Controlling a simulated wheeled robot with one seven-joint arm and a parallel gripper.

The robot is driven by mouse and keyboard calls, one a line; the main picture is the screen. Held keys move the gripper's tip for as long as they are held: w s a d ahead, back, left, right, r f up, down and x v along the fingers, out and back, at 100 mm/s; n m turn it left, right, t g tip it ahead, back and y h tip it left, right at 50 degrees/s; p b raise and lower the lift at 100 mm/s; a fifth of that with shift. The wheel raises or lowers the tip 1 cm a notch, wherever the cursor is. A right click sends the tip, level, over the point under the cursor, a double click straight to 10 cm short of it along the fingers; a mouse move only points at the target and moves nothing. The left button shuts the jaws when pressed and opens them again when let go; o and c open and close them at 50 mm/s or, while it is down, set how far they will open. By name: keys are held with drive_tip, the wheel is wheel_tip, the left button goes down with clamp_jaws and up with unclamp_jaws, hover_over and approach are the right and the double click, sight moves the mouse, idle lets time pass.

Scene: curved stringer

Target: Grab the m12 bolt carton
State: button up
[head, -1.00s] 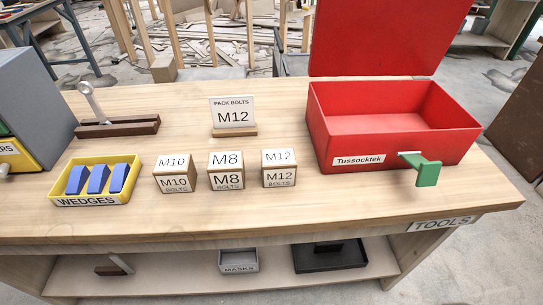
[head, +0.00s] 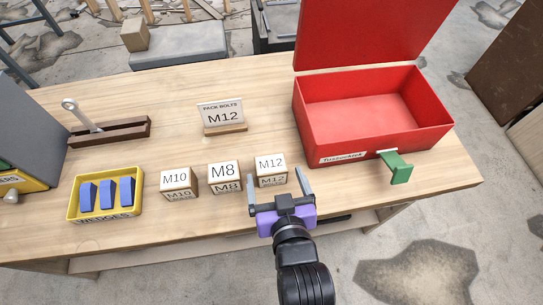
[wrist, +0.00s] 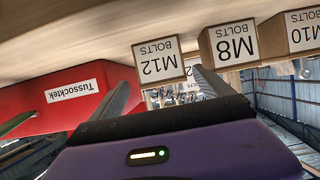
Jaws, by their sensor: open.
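The M12 bolt carton (head: 271,169) is a small wooden-brown box with white labels, at the right end of a row of three cartons on the bench. It also shows in the wrist view (wrist: 158,62), upside down, beyond the fingers. My gripper (head: 277,190) is open and empty at the bench's front edge. Its fingers point toward the M12 carton, one at each side of its front in the head view. I cannot tell whether the fingers touch it. The M8 carton (head: 224,176) stands just left of it, and the M10 carton (head: 178,182) is further left.
A "Pack bolts M12" sign (head: 221,117) stands behind the cartons. An open red toolbox (head: 375,143) with a green latch (head: 399,170) is at right.

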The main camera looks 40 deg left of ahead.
sight(269, 159)
drive_tip(key=x, duration=0.3)
drive_tip(key=shift+w+a+r, duration=0.1)
drive_tip(key=shift+a, duration=0.15)
drive_tip(key=shift+p+x, duration=0.55)
drive_tip(key=shift+x, duration=1.55)
drive_tip(key=c, duration=1.6)
drive_tip(key=shift+c, duration=1.1)
drive_tip(key=shift+r, duration=0.1)
